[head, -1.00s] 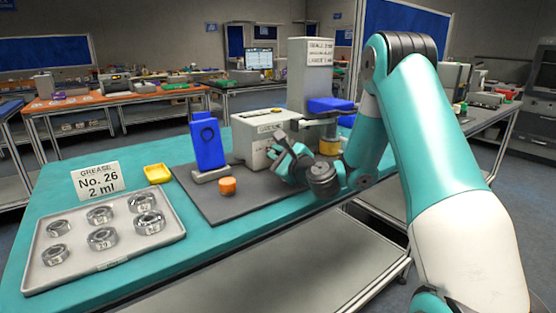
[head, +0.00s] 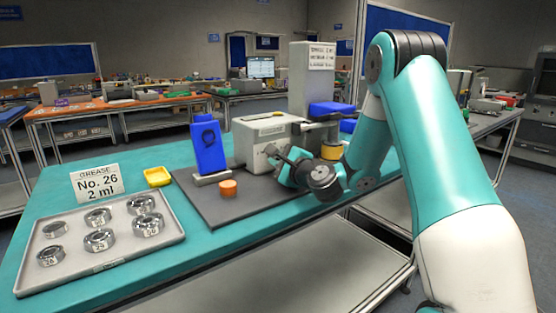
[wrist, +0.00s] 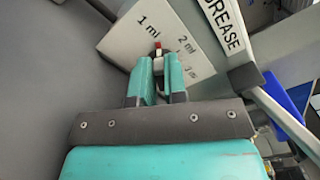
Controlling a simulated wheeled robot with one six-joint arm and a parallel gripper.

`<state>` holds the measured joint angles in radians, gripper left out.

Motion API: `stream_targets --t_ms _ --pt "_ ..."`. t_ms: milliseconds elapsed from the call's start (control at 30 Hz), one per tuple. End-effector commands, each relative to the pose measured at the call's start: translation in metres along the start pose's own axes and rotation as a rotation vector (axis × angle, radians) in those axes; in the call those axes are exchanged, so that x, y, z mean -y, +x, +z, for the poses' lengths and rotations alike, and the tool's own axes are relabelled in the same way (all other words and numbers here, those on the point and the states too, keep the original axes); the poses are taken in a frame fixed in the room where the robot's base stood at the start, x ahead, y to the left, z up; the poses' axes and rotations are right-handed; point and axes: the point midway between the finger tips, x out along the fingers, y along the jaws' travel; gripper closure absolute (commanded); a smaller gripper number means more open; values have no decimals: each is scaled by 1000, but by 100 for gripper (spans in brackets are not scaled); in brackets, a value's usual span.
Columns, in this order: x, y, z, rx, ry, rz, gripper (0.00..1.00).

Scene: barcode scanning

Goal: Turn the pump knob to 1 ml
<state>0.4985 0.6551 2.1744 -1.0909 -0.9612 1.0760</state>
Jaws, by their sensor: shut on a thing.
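The pump (head: 262,138) is a pale grey box on the dark mat, with a "GREASE" label on top. In the wrist view its face (wrist: 120,42) carries the marks 1 ml, 2 ml and 3 ml. The knob (wrist: 158,52) shows as a small red-and-white tip between the fingers, pointing up between 1 ml and 2 ml, nearer 1 ml. The rest of it is hidden by the fingers. My gripper (wrist: 158,72) is shut on the knob. In the head view my gripper (head: 274,160) is at the pump's front face.
A blue stand (head: 207,145) and an orange cap (head: 228,187) are left of the pump. A yellow dish (head: 158,177), a sign reading "GREASE No. 26 2 ml" (head: 96,184) and a tray (head: 170,240) of metal rings lie further left. A tall grey machine (head: 312,80) stands behind.

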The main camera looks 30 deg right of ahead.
Motion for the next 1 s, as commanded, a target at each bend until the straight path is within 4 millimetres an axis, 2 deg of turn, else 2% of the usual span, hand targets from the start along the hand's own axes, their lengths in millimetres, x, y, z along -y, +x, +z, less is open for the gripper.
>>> stream_targets --t_ms 67,100,200,467,633,767,1000 --pt "0 0 0 1 -2 1 100" --pt "0 0 0 1 -2 1 83" --pt "0 0 0 0 -1 1 62" --pt "0 0 0 0 0 0 62" --pt "-2 -13 -3 -3 1 0 62" --pt "-5 -38 -5 -5 1 -1 62" --pt "-5 -99 -5 -3 -3 -7 62"
